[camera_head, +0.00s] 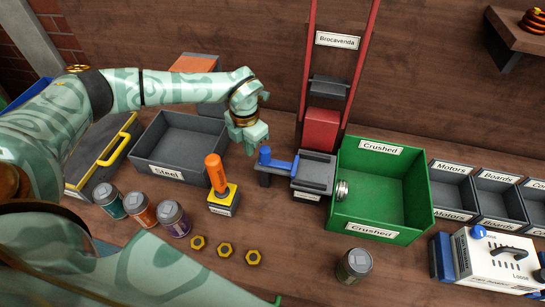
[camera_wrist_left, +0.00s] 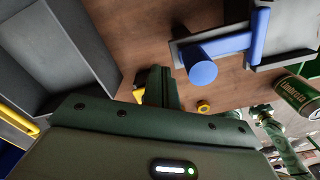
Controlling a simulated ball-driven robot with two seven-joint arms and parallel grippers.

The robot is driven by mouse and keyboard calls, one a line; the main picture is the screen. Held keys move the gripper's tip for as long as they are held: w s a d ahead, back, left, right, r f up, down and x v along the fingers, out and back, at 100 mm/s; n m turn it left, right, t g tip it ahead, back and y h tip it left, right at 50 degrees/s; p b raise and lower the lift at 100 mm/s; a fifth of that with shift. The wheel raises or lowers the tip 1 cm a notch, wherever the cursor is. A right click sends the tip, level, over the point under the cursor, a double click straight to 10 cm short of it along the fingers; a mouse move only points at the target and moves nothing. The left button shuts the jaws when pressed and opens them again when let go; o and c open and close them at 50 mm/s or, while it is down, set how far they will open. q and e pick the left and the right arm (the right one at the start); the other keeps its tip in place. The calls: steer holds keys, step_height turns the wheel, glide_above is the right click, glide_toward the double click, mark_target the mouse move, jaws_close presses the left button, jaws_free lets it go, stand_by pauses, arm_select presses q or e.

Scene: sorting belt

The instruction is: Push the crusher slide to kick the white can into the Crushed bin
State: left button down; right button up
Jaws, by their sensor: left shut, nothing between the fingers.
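The crusher (camera_head: 322,130) stands at the back with a red frame. Its blue slide (camera_head: 280,165) sits at the left of the grey crusher bed, with an upright blue knob (camera_head: 265,155) at its left end. In the left wrist view the knob (camera_wrist_left: 203,72) is beyond and right of my fingers, apart from them. My left gripper (camera_head: 257,138) is shut and empty, just above and left of the knob. A flattened, whitish can (camera_head: 342,191) is inside the green Crushed bin (camera_head: 346,222), by its left wall.
The grey Steel bin (camera_head: 157,169) is left of the crusher. An orange-handled switch box (camera_head: 222,197), several brass nuts (camera_head: 225,250) and upright cans (camera_head: 173,219) stand in front. A green can (camera_head: 354,265) stands before the Crushed bin. A white device (camera_head: 495,258) is at right.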

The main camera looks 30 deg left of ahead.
steer(key=shift+r, duration=0.15)
step_height(320, 180, up, 7)
steer(key=w+p, duration=0.1)
steer(key=p, duration=0.6)
stand_by(0.3)
